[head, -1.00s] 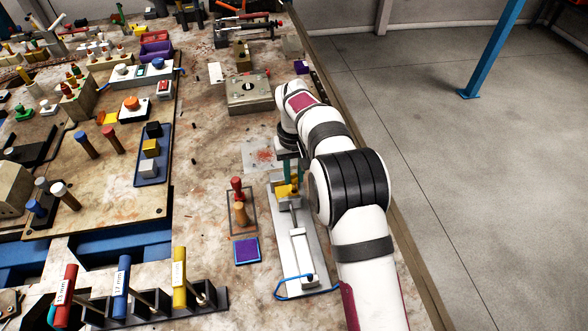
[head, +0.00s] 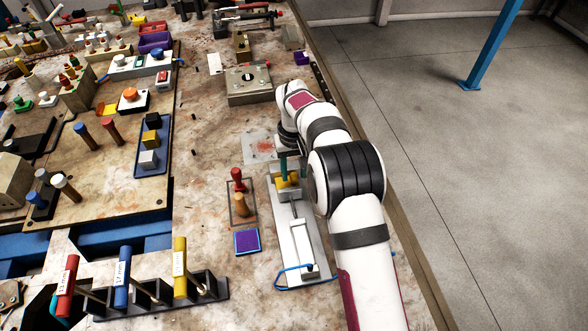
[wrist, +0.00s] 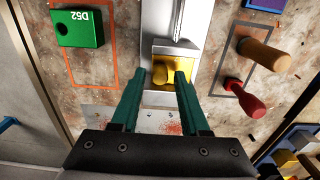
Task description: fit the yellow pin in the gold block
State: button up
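A gold block (wrist: 175,72) sits at the near end of a metal fixture in the wrist view; it also shows in the head view (head: 288,181). My gripper (wrist: 170,77) points down at it, with its two green fingers apart and their tips at the block's near edge. Whether the tips touch it I cannot tell. A second gold cube (head: 151,138) stands in a blue tray between a black and a grey cube.
The metal fixture (head: 299,246) has a blue cable at its near end. Red and tan pegs (head: 238,195) and a purple pad (head: 247,241) lie left of it. A green D52 block (wrist: 78,28) lies left in the wrist view. A rack of handled tools (head: 212,291) stands front left.

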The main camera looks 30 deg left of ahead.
jog(key=shift+o, duration=0.7)
notch_tip(320, 180, up, 16)
jog(key=shift+f, duration=0.15)
